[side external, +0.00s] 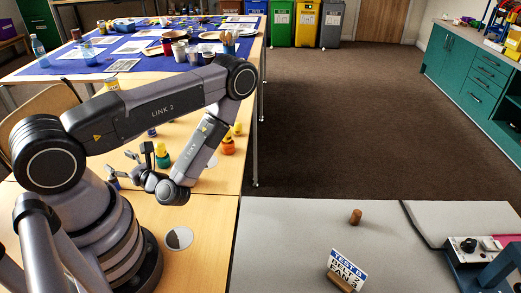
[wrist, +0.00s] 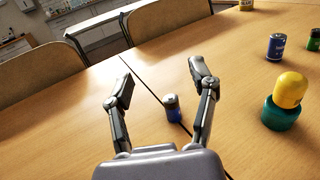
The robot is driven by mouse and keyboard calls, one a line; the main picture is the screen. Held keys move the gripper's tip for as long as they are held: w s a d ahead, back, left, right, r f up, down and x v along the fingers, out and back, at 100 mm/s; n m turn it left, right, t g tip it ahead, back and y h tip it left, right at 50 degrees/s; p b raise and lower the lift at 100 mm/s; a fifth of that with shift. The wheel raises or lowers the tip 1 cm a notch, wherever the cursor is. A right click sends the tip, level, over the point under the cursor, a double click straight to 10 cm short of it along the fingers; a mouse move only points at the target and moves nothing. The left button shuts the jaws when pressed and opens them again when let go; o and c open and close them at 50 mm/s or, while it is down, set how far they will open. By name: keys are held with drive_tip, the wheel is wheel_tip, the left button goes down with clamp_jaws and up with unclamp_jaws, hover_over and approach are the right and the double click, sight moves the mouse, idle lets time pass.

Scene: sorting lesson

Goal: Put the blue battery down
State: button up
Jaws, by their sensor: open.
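The fingers are spread wide, with a visible gap on each side of the battery. It is close to the dark seam in the table. In the side external view my gripper (side external: 138,163) is low over the table, and a small blue thing beside it is mostly hidden. A second blue battery (wrist: 275,47) with lettering stands farther off to the right in the wrist view.
A green pot with a yellow top (wrist: 288,100) stands to the right, and a green cylinder (wrist: 314,40) shows at the edge. Chairs (wrist: 168,18) line the far table edge. Table left of the gripper is clear.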

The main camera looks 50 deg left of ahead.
drive_tip(key=s+f+m+t, duration=0.1)
drive_tip(key=f, duration=0.1)
approach(115, 180)
drive_tip(key=x, duration=0.4)
drive_tip(key=shift+d+f, duration=0.1)
drive_tip(key=shift+f, duration=0.25)
drive_tip(key=shift+s+a+r, duration=0.1)
drive_tip(key=shift+a+r, duration=0.1)
drive_tip(key=shift+a, duration=0.25)
drive_tip(key=shift+x, duration=3.3)
drive_tip(key=shift+r, duration=0.1)
clamp_jaws()
